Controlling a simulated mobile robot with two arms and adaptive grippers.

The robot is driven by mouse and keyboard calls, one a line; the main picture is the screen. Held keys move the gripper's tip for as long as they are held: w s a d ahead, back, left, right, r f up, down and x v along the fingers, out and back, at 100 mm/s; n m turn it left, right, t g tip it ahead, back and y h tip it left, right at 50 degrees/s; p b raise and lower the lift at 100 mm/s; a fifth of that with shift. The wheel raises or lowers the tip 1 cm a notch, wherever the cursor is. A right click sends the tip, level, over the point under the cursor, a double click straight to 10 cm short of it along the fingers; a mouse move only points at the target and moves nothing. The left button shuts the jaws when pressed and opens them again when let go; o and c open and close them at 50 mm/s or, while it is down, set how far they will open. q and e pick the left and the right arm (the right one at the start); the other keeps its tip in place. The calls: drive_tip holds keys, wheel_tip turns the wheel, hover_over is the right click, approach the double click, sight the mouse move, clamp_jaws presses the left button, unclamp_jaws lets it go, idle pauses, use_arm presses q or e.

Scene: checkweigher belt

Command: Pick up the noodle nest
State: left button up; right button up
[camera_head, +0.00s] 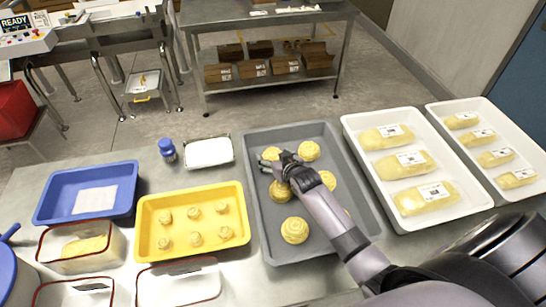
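Several large round yellow noodle nests lie in a grey tray (258,238): one at the back right (309,151), one at the right (328,181), one at the left (280,192) and one at the front (294,231). Another nest (271,153) is at the back left, partly hidden by my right gripper (264,163). The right arm reaches over the tray from the lower right, and its fingers look spread at that nest; whether they touch it is unclear. My arm partly covers another nest near the tray's right side. My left gripper is out of view.
A yellow tray (144,222) of smaller nests, a blue tray (128,190), a white dish (209,152) and a blue bottle (167,150) stand left. White trays of bagged pasta (484,199) stand right. Clear-sided containers (113,246) line the front left.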

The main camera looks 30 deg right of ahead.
drive_tip(key=c, duration=0.8)
drive_tip(key=shift+c, duration=0.2)
drive_tip(key=shift+r, duration=0.15)
